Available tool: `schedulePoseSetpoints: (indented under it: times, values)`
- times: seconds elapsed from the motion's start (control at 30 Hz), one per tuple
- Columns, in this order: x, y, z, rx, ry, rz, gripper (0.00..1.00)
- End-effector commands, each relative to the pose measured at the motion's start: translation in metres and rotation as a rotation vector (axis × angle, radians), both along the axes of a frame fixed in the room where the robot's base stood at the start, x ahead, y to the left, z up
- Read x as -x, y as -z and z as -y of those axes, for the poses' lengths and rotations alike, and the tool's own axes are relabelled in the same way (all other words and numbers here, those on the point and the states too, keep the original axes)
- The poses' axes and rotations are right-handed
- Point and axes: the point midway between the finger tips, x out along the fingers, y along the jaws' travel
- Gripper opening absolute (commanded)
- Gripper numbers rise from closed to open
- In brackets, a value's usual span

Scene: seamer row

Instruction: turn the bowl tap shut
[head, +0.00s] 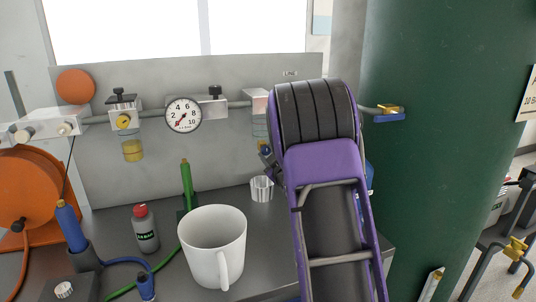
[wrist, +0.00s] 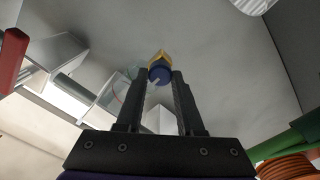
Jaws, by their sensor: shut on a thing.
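The tap (wrist: 160,67), a small blue knob with a yellow body, sits between the fingertips of my gripper (wrist: 160,77) in the wrist view. My gripper is shut on it, one black finger on each side. In the head view the tap (head: 265,149) shows as a small blue and yellow bit just below a clear bowl (head: 259,130), left of my purple and black arm. My arm hides most of the gripper and part of the bowl's fitting there. I cannot tell how far the tap is turned.
A white mug (head: 213,250), a red-capped bottle (head: 145,228) and a small ribbed metal cup (head: 262,189) stand on the grey bench. A gauge (head: 183,115) and pipe run along the back panel. A blue-handled valve (head: 388,114) is at right, before a green column (head: 455,120).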

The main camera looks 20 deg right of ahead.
Motion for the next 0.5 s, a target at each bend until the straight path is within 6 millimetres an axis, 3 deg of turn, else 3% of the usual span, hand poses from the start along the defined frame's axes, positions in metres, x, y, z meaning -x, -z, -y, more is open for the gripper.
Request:
schedulePoseSetpoints:
  times: [0.27,0.3,0.47,0.5]
  values:
    - [0.0,0.0001,-0.0001,0.003,-0.001,-0.001,0.0]
    - [0.0,0.0001,-0.0001,0.003,-0.001,-0.001,0.38]
    - [0.0,0.0001,0.0,0.002,-0.001,-0.001,0.67]
    - [0.0,0.0001,0.0,0.002,-0.001,-0.001,0.67]
